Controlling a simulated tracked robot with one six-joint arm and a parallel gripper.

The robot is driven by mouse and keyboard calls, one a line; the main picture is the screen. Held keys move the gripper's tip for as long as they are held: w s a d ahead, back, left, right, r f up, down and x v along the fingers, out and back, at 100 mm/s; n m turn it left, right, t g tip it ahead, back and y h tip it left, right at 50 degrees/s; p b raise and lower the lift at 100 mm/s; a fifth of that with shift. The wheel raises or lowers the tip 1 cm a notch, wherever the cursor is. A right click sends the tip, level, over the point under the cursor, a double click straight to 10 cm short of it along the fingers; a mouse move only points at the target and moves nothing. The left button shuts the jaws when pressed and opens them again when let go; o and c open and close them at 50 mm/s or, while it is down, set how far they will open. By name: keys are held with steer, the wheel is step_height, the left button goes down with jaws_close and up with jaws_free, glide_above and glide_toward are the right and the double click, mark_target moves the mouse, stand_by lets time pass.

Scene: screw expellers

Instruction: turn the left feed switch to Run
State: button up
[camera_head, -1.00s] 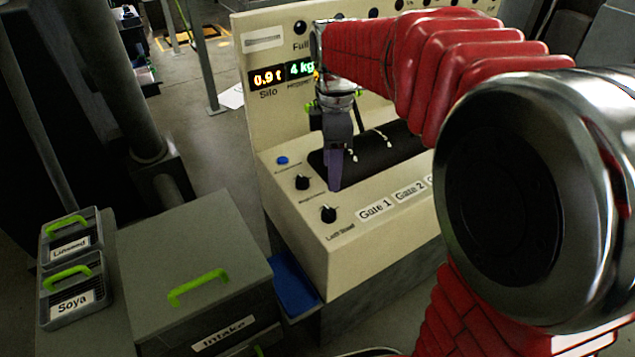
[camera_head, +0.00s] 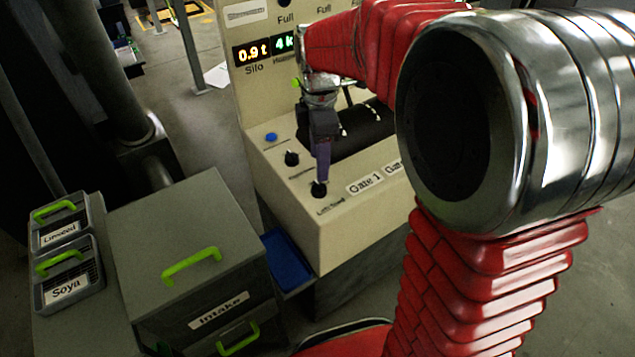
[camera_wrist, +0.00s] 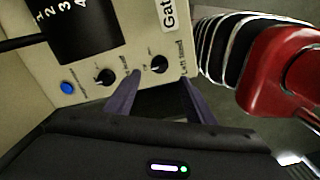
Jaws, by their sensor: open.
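The left feed switch is a black knob (camera_head: 319,189) at the front left of the cream control panel, with "Left feed" printed beside it. In the wrist view the knob (camera_wrist: 158,64) lies ahead of and roughly between my fingertips. My gripper (camera_head: 322,178) points down just above it in the head view and partly covers it. In the wrist view my two purple fingers (camera_wrist: 162,80) are spread apart and empty. I cannot tell whether either finger touches the knob. The knob's setting is too small to read.
Another black knob (camera_head: 291,158) and a blue button (camera_head: 271,137) are close behind the left feed switch. Gate labels (camera_head: 364,184) lie to its right. A grey Intake cabinet (camera_head: 190,250) and Linseed and Soya boxes (camera_head: 67,285) stand at the left.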

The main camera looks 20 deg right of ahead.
mark_target(319, 185)
step_height(319, 185, down, 9)
steer(key=shift+r, duration=0.15)
steer(key=shift+c, duration=0.4)
steer(key=c, duration=0.9)
steer(key=shift+a, duration=0.25)
steer(key=shift+c, duration=0.2)
steer(key=shift+d, duration=0.15)
steer(key=shift+c, duration=0.2)
